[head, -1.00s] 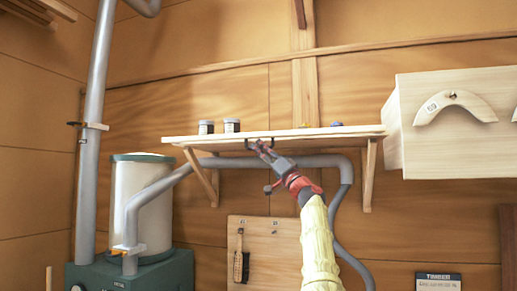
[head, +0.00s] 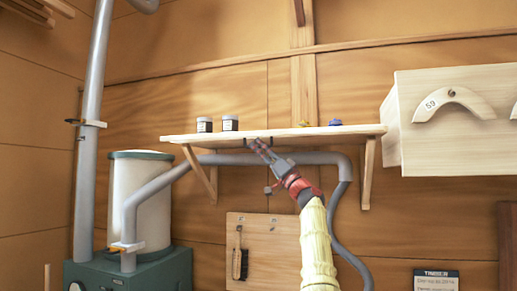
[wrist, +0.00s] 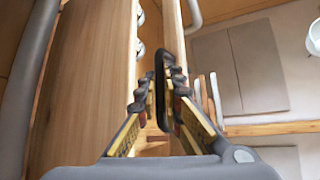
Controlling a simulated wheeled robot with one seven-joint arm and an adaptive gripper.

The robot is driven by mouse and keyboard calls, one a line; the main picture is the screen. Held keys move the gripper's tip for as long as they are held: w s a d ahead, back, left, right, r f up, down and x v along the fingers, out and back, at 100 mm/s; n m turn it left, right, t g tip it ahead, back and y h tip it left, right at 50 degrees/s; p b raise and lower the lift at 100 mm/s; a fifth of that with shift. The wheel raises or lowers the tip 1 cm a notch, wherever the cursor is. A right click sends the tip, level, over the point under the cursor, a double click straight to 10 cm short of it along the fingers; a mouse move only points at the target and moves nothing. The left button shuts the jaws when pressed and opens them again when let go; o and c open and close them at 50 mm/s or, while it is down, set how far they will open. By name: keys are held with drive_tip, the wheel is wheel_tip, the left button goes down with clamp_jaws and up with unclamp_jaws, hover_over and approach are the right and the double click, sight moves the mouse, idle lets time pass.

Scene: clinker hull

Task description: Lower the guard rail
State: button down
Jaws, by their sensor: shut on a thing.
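The wall shelf carries a pale wooden front strip (head: 345,131), which looks like the guard rail. It also shows running lengthwise in the wrist view (wrist: 172,30). A black loop handle (wrist: 160,85) stands out from it. My gripper (head: 257,146) reaches up from below right to the front of the shelf. In the wrist view the ribbed fingers of my gripper (wrist: 162,75) are closed around one bar of the handle. The fingers hide part of the handle. In the head view I cannot tell how far the strip is raised or lowered.
A wooden box (head: 440,150) juts out at right. A pale cylinder (head: 140,200) stands at left.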

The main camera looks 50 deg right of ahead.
drive_tip(key=c, duration=1.9)
unclamp_jaws()
drive_tip(key=shift+w+d+f, duration=0.1)
drive_tip(key=shift+d, duration=0.25)
drive_tip(key=shift+a, duration=0.1)
drive_tip(key=shift+s+f, duration=0.35)
drive_tip(key=shift+s, duration=0.25)
drive_tip(key=v, duration=1)
drive_tip(key=shift+s+f, duration=0.1)
drive_tip(key=shift+f, duration=0.25)
